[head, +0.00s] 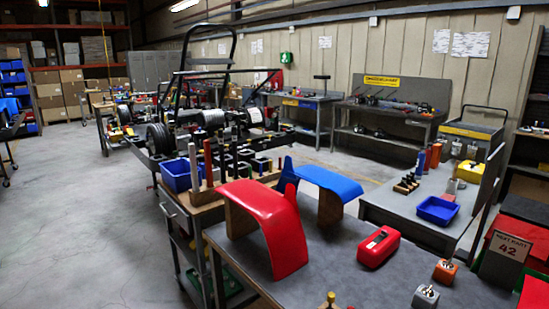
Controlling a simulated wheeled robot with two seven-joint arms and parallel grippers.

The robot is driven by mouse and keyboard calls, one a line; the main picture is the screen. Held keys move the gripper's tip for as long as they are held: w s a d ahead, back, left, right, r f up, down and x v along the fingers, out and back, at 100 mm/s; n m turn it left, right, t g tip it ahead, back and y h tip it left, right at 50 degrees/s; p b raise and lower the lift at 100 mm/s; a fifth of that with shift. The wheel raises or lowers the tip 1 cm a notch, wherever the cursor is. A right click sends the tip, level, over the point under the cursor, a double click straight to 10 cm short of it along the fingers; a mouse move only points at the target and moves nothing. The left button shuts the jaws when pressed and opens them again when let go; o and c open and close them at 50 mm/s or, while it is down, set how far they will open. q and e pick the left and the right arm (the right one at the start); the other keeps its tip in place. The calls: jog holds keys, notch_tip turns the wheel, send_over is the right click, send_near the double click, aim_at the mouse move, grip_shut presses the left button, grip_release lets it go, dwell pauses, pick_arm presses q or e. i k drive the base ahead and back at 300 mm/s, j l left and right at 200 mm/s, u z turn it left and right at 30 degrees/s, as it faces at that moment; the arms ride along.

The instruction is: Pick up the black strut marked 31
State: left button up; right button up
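Several upright struts stand in a wooden rack (206,197) on a cart left of centre. Among them are a white strut (193,163), a dark red strut (208,162) and a black strut (222,160). More dark upright pieces stand just behind and to the right. The marks on the struts are too small to read, so I cannot tell which one is marked 31. Neither of my grippers is in view.
A grey table (335,265) in front bears a red fender (275,225), a blue fender (330,180) and a red case (378,247). A blue bin (178,176) stands left of the rack. A kart frame is behind. The floor (80,220) at left is clear.

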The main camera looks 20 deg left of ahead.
aim_at(233, 129)
jog(key=i+j+z, duration=0.2)
jog(key=j, duration=0.25)
jog(key=i+j+z, duration=0.1)
jog(key=j+z, duration=0.15)
jog(key=j, duration=0.2)
jog(key=i+j+z, duration=0.2)
jog(key=j, duration=0.25)
jog(key=j+z, duration=0.2)
jog(key=j, duration=0.25)
jog(key=k, duration=0.05)
